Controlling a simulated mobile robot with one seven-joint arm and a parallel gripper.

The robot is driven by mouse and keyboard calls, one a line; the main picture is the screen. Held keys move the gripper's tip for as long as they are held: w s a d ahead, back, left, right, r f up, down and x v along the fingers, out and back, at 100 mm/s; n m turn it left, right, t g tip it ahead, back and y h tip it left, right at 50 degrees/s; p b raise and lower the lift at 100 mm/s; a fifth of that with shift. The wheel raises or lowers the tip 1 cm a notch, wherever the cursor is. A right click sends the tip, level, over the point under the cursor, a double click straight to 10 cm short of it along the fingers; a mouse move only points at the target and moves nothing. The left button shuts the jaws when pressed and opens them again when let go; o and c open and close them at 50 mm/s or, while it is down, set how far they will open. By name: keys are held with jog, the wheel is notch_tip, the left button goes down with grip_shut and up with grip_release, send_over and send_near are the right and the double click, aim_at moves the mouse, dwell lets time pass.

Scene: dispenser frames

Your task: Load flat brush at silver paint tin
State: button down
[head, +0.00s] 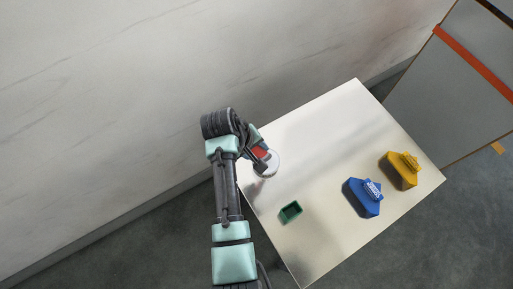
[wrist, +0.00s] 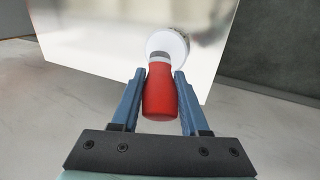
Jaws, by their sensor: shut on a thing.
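My gripper (wrist: 158,90) is shut on the red handle (wrist: 160,95) of the brush, which sits between the two blue fingers in the wrist view. A grey band of the brush (wrist: 158,58) shows beyond the handle. A round pale thing (wrist: 172,46), seemingly the silver paint tin, lies just past this band. A speckled brownish patch shows at its far edge. I cannot tell whether the bristles are inside or above the tin. In the head view the pale round tin (head: 273,166) is at the table's left edge, partly hidden by my gripper (head: 264,160).
A small dark green open box (head: 291,211) stands at the table's (head: 330,130) lower left. A blue block (head: 362,199) and a yellow block (head: 401,171) with ridged tops stand to the right. The table's upper middle is clear. A pale wall (head: 110,110) runs behind.

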jog(key=shift+f, duration=0.45)
dwell(1.4)
jog(key=shift+r, duration=0.1)
notch_tip(320, 180, up, 7)
jog(key=p, duration=0.7)
dwell(0.8)
